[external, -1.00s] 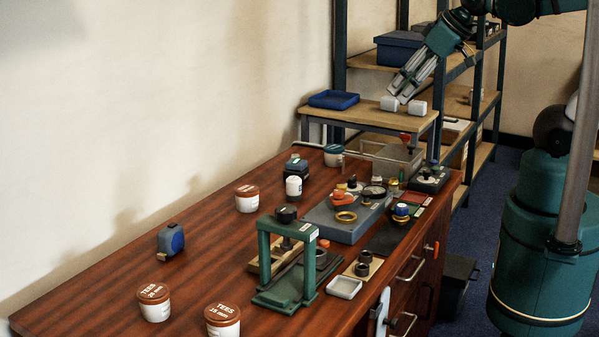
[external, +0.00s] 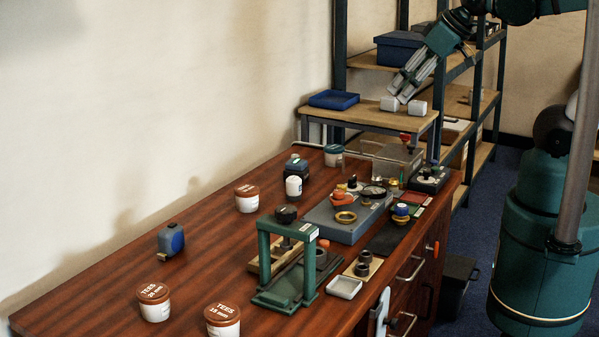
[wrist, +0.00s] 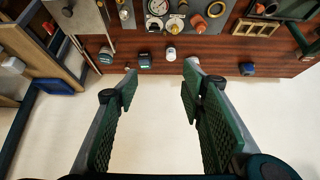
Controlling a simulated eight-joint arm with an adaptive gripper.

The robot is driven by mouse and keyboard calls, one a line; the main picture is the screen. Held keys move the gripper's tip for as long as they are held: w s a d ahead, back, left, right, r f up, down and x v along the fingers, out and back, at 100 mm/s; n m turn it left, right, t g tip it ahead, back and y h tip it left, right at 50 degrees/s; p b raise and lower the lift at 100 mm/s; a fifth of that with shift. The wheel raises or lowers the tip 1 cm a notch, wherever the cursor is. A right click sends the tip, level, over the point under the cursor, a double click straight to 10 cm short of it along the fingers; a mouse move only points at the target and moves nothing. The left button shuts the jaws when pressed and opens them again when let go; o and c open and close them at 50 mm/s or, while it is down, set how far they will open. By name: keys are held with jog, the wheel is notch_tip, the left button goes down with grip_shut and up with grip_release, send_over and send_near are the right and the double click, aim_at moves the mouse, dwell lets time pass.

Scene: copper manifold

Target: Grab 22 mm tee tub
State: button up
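Three white tubs with brown lids stand on the bench in the external view. The front left tub (external: 154,303) is lettered TEES with a size I cannot read surely. The front middle tub (external: 222,320) reads TEES, apparently 15 mm. The third tub (external: 247,199) stands farther back near the wall; its lettering is too small to read. I cannot tell which is 22 mm. In the wrist view a tub (wrist: 195,61) shows partly behind the right fingertip. My gripper (wrist: 160,82) is open and empty; in the external view my gripper (external: 403,88) is high by the shelves, away from the tubs.
A blue tape measure (external: 171,239), a white bottle (external: 293,186) and a teal jar (external: 334,155) line the wall side. A green press frame (external: 288,260) stands beside the front tubs. White blocks (external: 417,107) and a blue tray (external: 334,99) lie on the low shelf.

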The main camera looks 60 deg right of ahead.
dwell(0.3)
jog(key=o, duration=0.6)
jog(key=shift+w, duration=0.1)
jog(key=m+g+h+p, duration=0.2)
jog(key=m+g+h, duration=0.3)
jog(key=m, duration=0.9)
send_over(243, 193)
jog(key=shift+g+y, duration=0.4)
jog(key=f, duration=2.2)
jog(key=shift+d+f, duration=0.2)
jog(key=shift+d, duration=0.05)
jog(key=shift+a+f+m, duration=0.15)
jog(key=shift+f+m, duration=0.15)
jog(key=shift+f, duration=0.1)
